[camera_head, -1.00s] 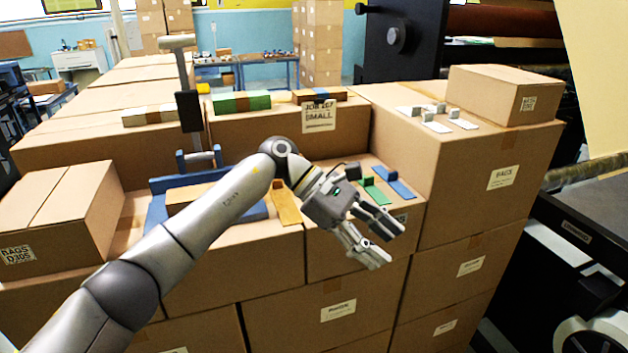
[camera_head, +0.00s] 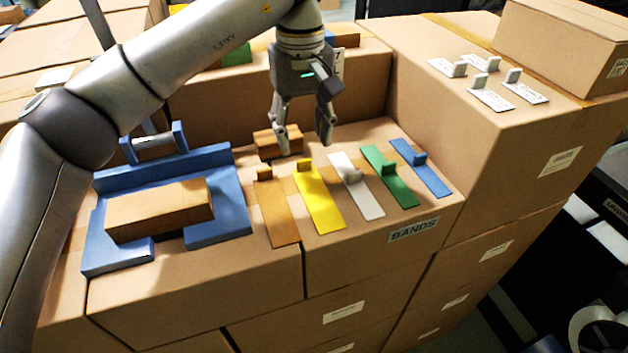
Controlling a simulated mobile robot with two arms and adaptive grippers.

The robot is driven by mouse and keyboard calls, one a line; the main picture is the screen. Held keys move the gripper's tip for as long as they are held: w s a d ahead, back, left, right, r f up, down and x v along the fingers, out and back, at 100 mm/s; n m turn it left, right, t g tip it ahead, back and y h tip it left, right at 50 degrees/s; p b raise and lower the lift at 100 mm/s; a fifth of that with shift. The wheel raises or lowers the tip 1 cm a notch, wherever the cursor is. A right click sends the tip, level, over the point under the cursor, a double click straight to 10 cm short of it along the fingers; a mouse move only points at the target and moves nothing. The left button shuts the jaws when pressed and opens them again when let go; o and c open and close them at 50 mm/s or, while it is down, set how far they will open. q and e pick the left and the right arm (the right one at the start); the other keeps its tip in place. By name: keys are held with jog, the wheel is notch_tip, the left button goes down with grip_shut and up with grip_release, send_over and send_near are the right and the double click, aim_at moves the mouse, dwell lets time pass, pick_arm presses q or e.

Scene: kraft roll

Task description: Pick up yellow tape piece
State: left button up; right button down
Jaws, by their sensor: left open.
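The yellow tape piece (camera_head: 320,203) lies flat on a cardboard box top, with a small upright tab (camera_head: 303,166) at its far end. It is between a brown piece (camera_head: 276,212) on its left and a white piece (camera_head: 357,190) on its right. My left gripper (camera_head: 305,148) points down with its fingers apart and empty. In the picture it is just beyond the yellow tab; whether it touches anything I cannot tell. A small brown block (camera_head: 278,142) stands behind, partly covered by a finger. My right gripper is out of view.
Green (camera_head: 388,178) and blue (camera_head: 420,168) pieces lie further right, above a BANDS label (camera_head: 413,230). A blue fixture (camera_head: 240,215) holding a brown block (camera_head: 160,208) is at left. A taller box (camera_head: 430,100) with white tabbed pieces rises at right.

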aim_at(305, 171)
pick_arm(q)
jog(key=shift+f, duration=0.45)
jog(key=shift+w+f, duration=0.15)
jog(key=shift+f, duration=0.15)
notch_tip(305, 171, down, 2)
jog(key=shift+f+p, duration=0.2)
jog(key=shift+p, duration=1)
notch_tip(305, 171, down, 2)
jog(key=shift+f+p, duration=0.1)
jog(key=shift+p, duration=0.3)
jog(key=shift+f, duration=0.35)
jog(key=c, duration=0.7)
jog(key=shift+c, duration=0.5)
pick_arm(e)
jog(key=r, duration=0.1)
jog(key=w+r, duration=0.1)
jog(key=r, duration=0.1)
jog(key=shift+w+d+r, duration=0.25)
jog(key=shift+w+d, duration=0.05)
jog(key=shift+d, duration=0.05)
